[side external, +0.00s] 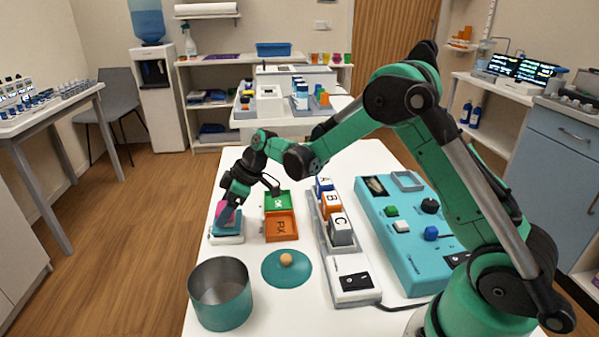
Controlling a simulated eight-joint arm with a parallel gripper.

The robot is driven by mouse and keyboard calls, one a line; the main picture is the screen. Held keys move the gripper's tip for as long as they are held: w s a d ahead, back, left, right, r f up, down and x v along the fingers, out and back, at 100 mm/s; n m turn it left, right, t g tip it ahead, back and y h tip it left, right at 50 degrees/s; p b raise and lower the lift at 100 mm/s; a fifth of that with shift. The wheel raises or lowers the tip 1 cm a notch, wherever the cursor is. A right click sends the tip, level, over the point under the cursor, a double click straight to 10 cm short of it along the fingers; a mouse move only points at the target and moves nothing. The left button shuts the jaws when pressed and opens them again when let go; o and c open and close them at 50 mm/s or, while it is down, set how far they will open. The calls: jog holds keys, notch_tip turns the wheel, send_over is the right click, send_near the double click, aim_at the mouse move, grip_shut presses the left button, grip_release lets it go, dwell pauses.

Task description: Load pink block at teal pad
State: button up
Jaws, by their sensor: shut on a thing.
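The pink block (221,211) shows at the left side of the white table, partly hidden by my gripper. My gripper (228,212) points down and is shut on the pink block. The teal pad (227,228) lies just below them on a white base (227,239). The block is at or just above the back of the pad. I cannot tell whether it touches the pad.
Right of the pad are a green tray (277,202) and an orange tray (268,228). In front stand an open teal pot (203,311) and its lid (272,273). A rack (346,268) of lettered blocks and a teal control panel (383,228) stand further right.

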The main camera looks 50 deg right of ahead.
jog(key=shift+f, duration=0.35)
dwell(0.7)
jog(key=shift+r, duration=3.55)
